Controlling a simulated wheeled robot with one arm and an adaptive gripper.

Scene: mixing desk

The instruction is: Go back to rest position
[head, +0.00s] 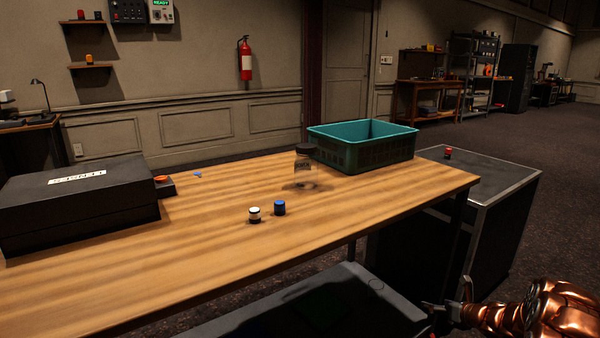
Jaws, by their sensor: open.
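My gripper (449,298) shows at the lower right of the head view, with its copper-coloured arm coming in from the right edge. It is open, with nothing seen between its fingers. It is beyond the wooden table's right front side, apart from the things on the table. The wooden table (140,235) fills the middle of the view.
A teal basket (360,155) stands at the table's far right. A black case (80,203) lies at the left. A dark cabinet (497,178) with a red button (447,153) stands right of the table. A dark flat surface (310,308) lies below the table's front. Open floor lies right.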

